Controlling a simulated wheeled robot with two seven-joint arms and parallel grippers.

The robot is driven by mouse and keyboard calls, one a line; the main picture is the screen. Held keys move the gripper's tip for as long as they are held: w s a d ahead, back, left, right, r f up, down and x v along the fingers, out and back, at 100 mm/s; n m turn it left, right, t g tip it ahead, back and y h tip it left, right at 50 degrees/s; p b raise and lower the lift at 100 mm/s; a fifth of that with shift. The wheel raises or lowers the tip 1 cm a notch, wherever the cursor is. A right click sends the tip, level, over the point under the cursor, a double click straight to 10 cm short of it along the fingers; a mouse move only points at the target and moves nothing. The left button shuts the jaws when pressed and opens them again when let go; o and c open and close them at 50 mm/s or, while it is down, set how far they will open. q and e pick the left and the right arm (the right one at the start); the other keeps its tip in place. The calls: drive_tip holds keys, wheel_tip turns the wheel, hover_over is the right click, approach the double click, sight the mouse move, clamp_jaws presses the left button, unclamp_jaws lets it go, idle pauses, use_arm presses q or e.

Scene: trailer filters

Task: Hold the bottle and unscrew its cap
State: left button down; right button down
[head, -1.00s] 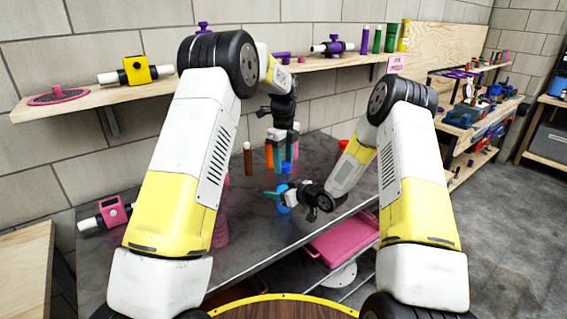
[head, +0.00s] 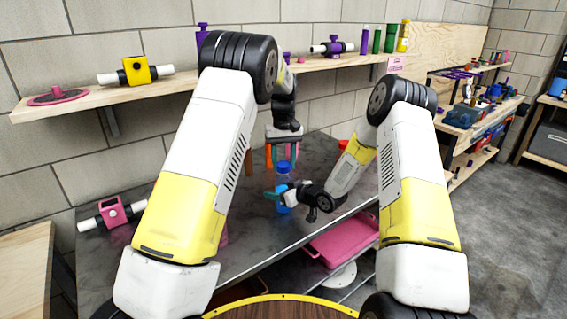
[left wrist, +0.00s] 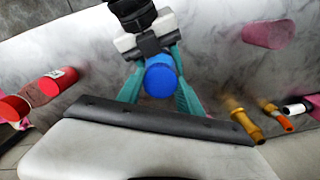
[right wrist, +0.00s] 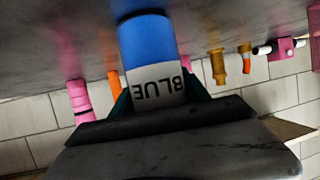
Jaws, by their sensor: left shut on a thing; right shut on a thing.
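A blue bottle (head: 284,203) with a blue cap (head: 284,167) stands upright on the grey worktop. My right gripper (head: 280,196) is shut around the bottle's body from the side. In the right wrist view its teal fingers flank the bottle (right wrist: 147,42), whose white label reads BLUE. My left gripper (head: 286,163) points straight down over the bottle and is shut on the cap. In the left wrist view its teal fingers lie on either side of the round cap (left wrist: 159,77). The cap's threads and neck are hidden.
A pink fitting with a white pipe (head: 112,212) lies at the worktop's left. A red cylinder (left wrist: 58,82) and other coloured parts stand around the bottle. A shelf (head: 90,98) runs along the wall behind. A pink tray (head: 342,239) sits below the worktop's front edge.

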use_arm(q)
drive_tip(key=n, duration=0.5)
use_arm(e)
drive_tip(key=shift+a, duration=0.1)
use_arm(q)
drive_tip(key=n, duration=0.5)
drive_tip(key=shift+w, duration=0.1)
drive_tip(key=n, duration=0.4)
drive_tip(key=shift+n, duration=0.3)
drive_tip(key=n, duration=0.4)
drive_tip(key=shift+r, duration=0.1)
drive_tip(key=shift+r, duration=0.25)
drive_tip(key=shift+r, duration=0.85)
